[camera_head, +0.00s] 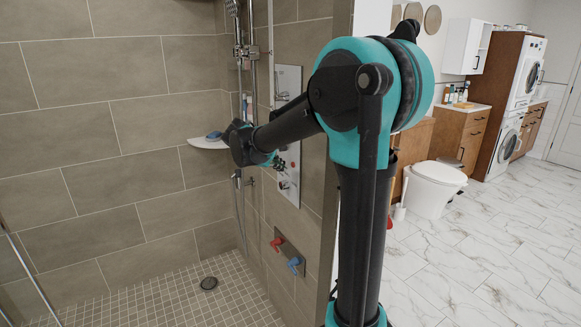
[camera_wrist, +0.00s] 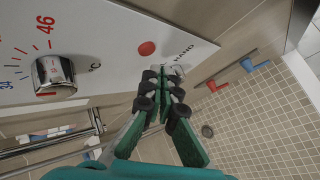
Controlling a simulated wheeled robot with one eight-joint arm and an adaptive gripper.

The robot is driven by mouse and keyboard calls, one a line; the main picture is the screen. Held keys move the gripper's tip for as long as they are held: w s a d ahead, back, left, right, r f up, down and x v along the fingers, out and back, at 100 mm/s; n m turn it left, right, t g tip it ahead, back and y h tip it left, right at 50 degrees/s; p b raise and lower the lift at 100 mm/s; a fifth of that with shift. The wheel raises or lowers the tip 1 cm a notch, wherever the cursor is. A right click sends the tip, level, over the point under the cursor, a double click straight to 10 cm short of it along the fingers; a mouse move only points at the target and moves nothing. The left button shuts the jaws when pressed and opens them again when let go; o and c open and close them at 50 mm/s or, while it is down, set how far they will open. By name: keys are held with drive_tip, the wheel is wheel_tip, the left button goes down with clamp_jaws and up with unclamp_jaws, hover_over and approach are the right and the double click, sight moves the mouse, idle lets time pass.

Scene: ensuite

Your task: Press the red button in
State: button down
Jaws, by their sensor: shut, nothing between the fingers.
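The red button (camera_wrist: 147,48) is a round red disc on a white shower panel (camera_wrist: 110,35) in the wrist view. The panel also shows in the head view (camera_head: 288,95), on the tiled wall behind my arm. My gripper (camera_wrist: 163,75) is shut and empty. In the wrist view its fingertips appear just below and right of the red button, over the small knob marked "HAND" (camera_wrist: 175,69). I cannot tell whether they touch the panel. In the head view my gripper (camera_head: 270,161) is small and dark in front of the panel.
A chrome temperature dial (camera_wrist: 52,75) sits left on the panel. A red lever (camera_head: 277,243) and a blue lever (camera_head: 294,265) stick out of the wall below. A corner shelf (camera_head: 207,143) and a shower rail (camera_head: 243,50) are nearby. The tiled shower floor is mostly clear.

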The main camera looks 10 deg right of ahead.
drive_tip(key=shift+a, duration=0.15)
drive_tip(key=shift+s+a, duration=0.25)
drive_tip(key=shift+a, duration=0.5)
drive_tip(key=shift+s+a, duration=0.3)
drive_tip(key=shift+a, duration=0.5)
drive_tip(key=shift+s+a, duration=0.25)
drive_tip(key=shift+a, duration=0.5)
drive_tip(key=s+d+f+m+g+y, duration=0.1)
drive_tip(key=s+d+f+m, duration=0.15)
drive_tip(key=s+f, duration=0.3)
drive_tip(key=s+d+f+m+g+y, duration=0.1)
drive_tip(key=s+d+f+m+y, duration=0.1)
drive_tip(key=s+d+f, duration=0.35)
drive_tip(key=s+a+f+m+y, duration=0.1)
drive_tip(key=s+f+m+y, duration=0.1)
drive_tip(key=s+f, duration=0.3)
drive_tip(key=s+a+f+m+y, duration=0.1)
drive_tip(key=s+f+m, duration=0.3)
drive_tip(key=s, duration=0.9)
drive_tip(key=shift+s+f+y, duration=0.25)
drive_tip(key=shift+f+y, duration=0.45)
drive_tip(key=c, duration=2.2)
unclamp_jaws()
